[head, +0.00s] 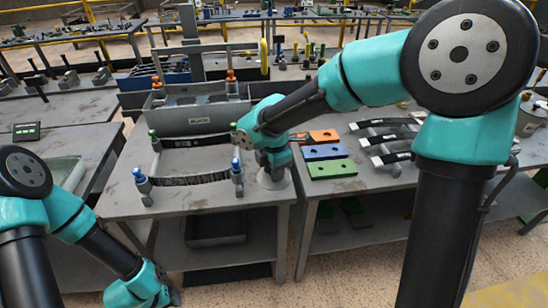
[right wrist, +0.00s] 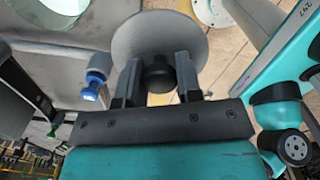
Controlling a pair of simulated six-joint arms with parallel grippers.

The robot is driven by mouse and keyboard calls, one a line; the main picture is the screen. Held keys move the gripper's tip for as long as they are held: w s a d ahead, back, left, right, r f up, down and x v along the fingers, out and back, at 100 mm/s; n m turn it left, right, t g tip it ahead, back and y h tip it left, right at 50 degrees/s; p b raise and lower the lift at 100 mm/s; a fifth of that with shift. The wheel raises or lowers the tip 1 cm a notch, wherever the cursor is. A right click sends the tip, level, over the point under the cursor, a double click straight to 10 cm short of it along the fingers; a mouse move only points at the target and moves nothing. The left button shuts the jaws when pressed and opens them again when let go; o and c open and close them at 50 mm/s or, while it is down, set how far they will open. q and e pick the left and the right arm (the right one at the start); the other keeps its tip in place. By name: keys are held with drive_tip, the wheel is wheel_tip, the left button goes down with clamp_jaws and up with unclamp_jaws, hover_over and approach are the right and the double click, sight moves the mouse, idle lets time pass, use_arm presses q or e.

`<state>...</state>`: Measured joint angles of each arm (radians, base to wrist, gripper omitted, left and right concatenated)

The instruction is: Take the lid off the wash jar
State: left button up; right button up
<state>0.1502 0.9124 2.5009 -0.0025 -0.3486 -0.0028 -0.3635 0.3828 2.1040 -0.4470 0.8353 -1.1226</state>
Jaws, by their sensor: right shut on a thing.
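My right gripper (head: 273,166) hangs by the front edge of the middle bench in the head view. In the right wrist view its two fingers (right wrist: 159,84) stand either side of a black knob (right wrist: 158,76) and are shut on it. The knob sits on a flat grey round lid (right wrist: 158,30). The lid (head: 274,181) also shows under the gripper in the head view. I see no jar body under it, and I cannot tell which container is the wash jar. My left gripper (head: 170,294) is low at the bottom left; its fingers are unclear.
Springs (head: 190,179) on posts with blue and green tops stand left of the lid. A grey bin (head: 196,119) is behind them. Coloured blocks (head: 323,152) lie to the right. A pail-like container (head: 528,122) is at the far right. Floor shows beyond the bench edge.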

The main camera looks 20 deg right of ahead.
drive_tip(key=shift+s+a+r, duration=0.1)
drive_tip(key=shift+s+a, duration=0.1)
drive_tip(key=shift+s, duration=0.3)
drive_tip(key=shift+s+a, duration=0.15)
drive_tip(key=shift+s, duration=0.35)
drive_tip(key=shift+w+d+r+m, duration=0.15)
drive_tip(key=shift+w+r+m, duration=0.15)
drive_tip(key=shift+m, duration=0.3)
drive_tip(key=shift+w+d+r+m, duration=0.15)
drive_tip(key=shift+w+m, duration=0.2)
drive_tip(key=shift+m, duration=0.25)
drive_tip(key=w+d+r+m, duration=0.5)
drive_tip(key=w+r+m, duration=0.2)
drive_tip(key=m, duration=1.1)
drive_tip(key=shift+d+r, duration=0.15)
drive_tip(key=shift+w, duration=0.15)
